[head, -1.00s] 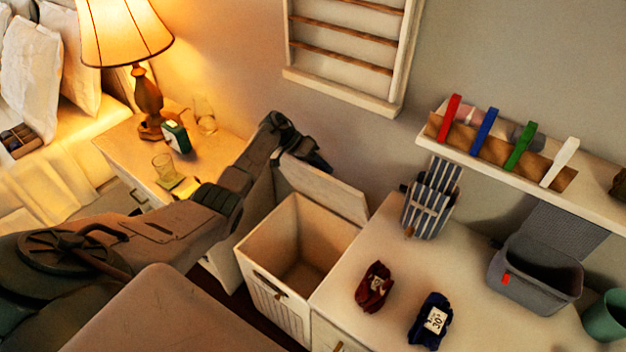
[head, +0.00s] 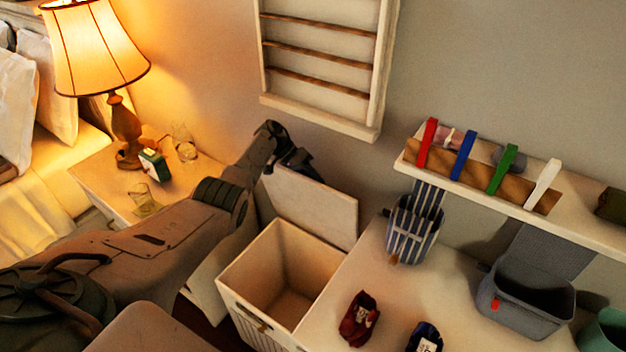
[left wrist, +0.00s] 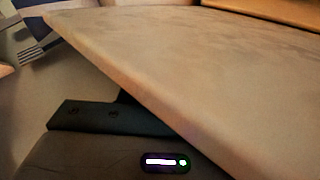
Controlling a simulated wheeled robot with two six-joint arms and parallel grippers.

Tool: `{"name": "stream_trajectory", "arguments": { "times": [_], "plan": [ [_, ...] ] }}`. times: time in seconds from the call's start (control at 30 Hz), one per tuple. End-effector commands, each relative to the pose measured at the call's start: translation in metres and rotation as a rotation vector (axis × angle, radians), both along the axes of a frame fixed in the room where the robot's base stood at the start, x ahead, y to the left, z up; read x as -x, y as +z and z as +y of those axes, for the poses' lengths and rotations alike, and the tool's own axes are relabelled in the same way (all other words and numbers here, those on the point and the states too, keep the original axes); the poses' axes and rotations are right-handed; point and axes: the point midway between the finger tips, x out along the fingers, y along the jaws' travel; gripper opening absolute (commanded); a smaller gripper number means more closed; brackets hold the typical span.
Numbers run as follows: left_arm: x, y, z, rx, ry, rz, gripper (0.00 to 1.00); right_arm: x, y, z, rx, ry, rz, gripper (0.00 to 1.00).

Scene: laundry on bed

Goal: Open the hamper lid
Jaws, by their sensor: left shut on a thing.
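The hamper (head: 248,317) is a pale box with a slatted front, and its empty inside shows from above. Its flat pale lid (head: 325,208) stands raised at the back, near the wall. My left gripper (head: 303,166) is at the lid's upper left corner, shut on the lid. In the left wrist view the lid (left wrist: 210,75) fills much of the picture, right beside my dark gripper (left wrist: 115,115); the contact itself is hidden. My right gripper is not in view.
A nightstand (head: 95,185) with a lamp (head: 125,130) and glasses stands left. A counter (head: 390,290) adjoins the hamper at right, with a striped holder (head: 413,235), a dark red bundle (head: 359,318), a blue bundle (head: 424,338) and a grey bin (head: 525,300). A wall shelf (head: 590,225) hangs above.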

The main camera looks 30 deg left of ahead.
Motion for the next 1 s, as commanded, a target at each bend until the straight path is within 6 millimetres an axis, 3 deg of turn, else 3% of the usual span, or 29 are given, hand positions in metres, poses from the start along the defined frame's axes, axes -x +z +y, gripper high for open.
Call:
{"name": "stream_trajectory", "arguments": {
  "times": [0.03, 0.13, 0.53, 1.0],
  "plan": [
    [0.000, 0.000, 0.000, 0.000, 0.001, 0.001, 0.34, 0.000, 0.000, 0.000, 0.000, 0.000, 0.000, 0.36],
    [0.000, 0.000, 0.000, 0.000, 0.001, 0.001, 0.52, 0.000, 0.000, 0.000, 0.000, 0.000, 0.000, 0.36],
    [0.001, 0.005, 0.007, -0.001, 0.001, -0.001, 0.52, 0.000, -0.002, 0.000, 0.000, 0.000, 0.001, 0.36],
    [0.009, 0.063, 0.068, -0.001, 0.001, -0.001, 0.52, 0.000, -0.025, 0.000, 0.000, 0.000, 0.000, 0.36]
  ]
}}
